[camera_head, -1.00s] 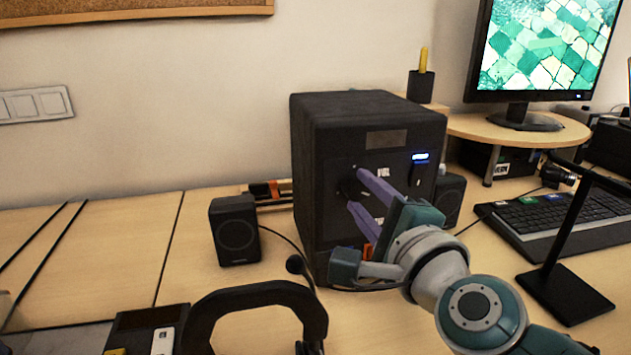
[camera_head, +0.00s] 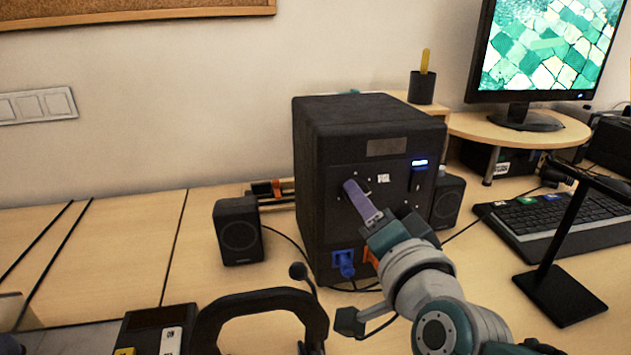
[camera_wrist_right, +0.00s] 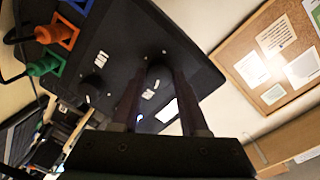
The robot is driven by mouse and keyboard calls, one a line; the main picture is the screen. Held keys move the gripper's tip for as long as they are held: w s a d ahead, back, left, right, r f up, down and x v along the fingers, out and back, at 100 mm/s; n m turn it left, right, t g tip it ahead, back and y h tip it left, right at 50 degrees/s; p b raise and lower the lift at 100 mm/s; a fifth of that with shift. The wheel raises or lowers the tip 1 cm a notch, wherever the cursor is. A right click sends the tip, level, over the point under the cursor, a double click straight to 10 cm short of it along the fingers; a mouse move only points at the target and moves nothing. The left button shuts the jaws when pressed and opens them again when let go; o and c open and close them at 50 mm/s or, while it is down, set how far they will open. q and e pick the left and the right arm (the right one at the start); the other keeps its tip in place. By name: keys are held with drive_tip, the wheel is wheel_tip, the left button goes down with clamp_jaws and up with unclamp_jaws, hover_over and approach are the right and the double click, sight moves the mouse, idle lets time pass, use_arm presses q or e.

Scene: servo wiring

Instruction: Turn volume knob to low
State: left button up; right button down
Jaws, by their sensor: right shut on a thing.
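The black speaker box (camera_head: 335,135) stands on the desk, its panel facing me. My right gripper (camera_head: 352,190) reaches the panel with its purple fingers, which line up one in front of the other in the head view and hide the volume knob there. In the right wrist view the dark knob (camera_wrist_right: 157,74) sits between the two fingertips, and the gripper is shut on it. The knob's pointer and its setting cannot be made out. My left gripper is out of view.
A blue plug (camera_head: 344,263) and an orange socket (camera_head: 370,257) sit low on the panel. Small speakers stand left (camera_head: 239,231) and right (camera_head: 447,201) of the box.

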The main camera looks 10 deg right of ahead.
drive_tip(key=shift+n, duration=0.5)
idle(0.3)
drive_tip(key=shift+c, duration=2.1)
unclamp_jaws()
drive_tip(key=s+p, duration=0.2)
drive_tip(key=s, duration=0.8)
drive_tip(key=shift+r+p, duration=0.3)
